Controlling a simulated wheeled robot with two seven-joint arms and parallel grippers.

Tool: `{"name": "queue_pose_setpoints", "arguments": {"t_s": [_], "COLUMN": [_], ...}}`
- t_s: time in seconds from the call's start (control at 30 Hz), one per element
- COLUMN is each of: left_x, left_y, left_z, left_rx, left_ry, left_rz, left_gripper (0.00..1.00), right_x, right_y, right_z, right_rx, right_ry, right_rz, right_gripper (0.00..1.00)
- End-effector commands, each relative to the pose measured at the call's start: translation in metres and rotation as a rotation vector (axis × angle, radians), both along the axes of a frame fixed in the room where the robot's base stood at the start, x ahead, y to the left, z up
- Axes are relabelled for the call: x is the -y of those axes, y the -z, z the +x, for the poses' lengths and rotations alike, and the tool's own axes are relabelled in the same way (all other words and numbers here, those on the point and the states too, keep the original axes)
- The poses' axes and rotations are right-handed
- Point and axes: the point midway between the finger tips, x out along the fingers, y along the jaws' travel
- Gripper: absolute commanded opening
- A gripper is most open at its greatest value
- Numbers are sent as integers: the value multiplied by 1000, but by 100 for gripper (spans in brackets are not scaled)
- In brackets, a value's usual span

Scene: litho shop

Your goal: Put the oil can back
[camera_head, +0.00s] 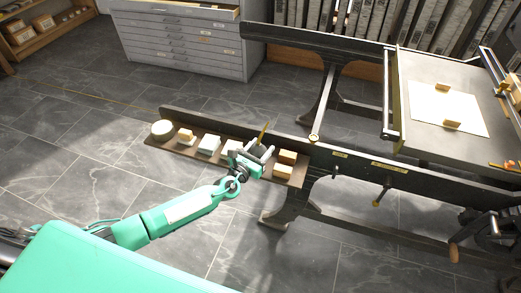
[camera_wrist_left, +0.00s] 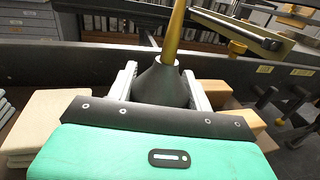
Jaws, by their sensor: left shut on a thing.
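The oil can is a dark cone-shaped can with a long yellow-brass spout. In the left wrist view the oil can (camera_wrist_left: 165,78) stands upright between the two pale fingers of my left gripper (camera_wrist_left: 163,85), which is shut on it. In the head view the same gripper (camera_head: 255,155) is over the right part of a narrow dark shelf (camera_head: 222,164), with the can's spout (camera_head: 264,131) pointing up. The can's base is hidden behind the gripper, so I cannot tell whether it touches the shelf. My right gripper is not in view.
The shelf, along the press side, holds a round pale tub (camera_head: 162,130), several pale blocks and two tan blocks (camera_head: 283,171) just right of the gripper. The press bed (camera_head: 430,75) carries a white sheet. A grey flat-file cabinet (camera_head: 185,45) stands behind; open floor lies in front.

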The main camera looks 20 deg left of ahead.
Motion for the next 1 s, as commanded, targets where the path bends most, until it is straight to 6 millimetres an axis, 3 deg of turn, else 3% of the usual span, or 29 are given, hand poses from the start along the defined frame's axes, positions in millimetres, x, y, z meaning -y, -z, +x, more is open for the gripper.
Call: {"name": "queue_pose_setpoints", "arguments": {"t_s": [0.4,0.43,0.53,0.93,1.0], "left_x": [0,0,0,0,-3], "left_y": [1,1,1,-1,1], "left_z": [0,0,0,0,-10], "left_rx": [1,1,0,0,-1], "left_ry": [0,0,0,0,1], "left_rz": [0,0,0,0,0], "left_gripper": [33,55,73,73,73], "right_x": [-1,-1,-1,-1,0], "right_y": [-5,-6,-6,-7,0], "right_z": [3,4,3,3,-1], "right_rx": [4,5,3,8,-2], "right_ry": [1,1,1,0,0], "right_rz": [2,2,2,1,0], "right_gripper": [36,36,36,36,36]}}
